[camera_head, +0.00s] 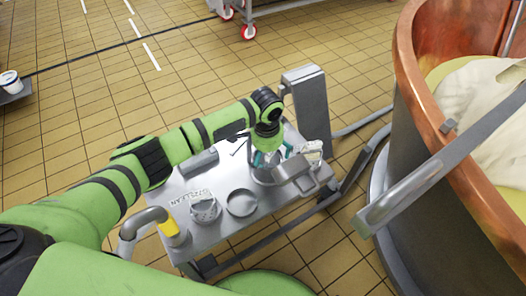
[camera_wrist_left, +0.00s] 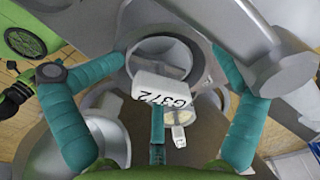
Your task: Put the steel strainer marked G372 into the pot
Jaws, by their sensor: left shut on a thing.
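My left gripper (camera_head: 272,157) is over the far right part of the steel table, its teal fingers pointing down. In the left wrist view, its fingers (camera_wrist_left: 170,60) are shut on a round steel piece, which I take to be the strainer (camera_wrist_left: 140,58). A white tag reading G372 (camera_wrist_left: 163,90) shows upside down in front of it. A round steel vessel (camera_head: 264,178), perhaps the pot, stands beneath the gripper and is partly hidden. I cannot tell whether the strainer is inside it or above it. My right gripper is not in view.
The steel table (camera_head: 222,233) also bears a perforated cup (camera_head: 205,209) beside white lettering and a shallow round dish (camera_head: 242,203). A steel post (camera_head: 308,105) rises at its far edge. A large copper vat (camera_head: 425,105) stands at right.

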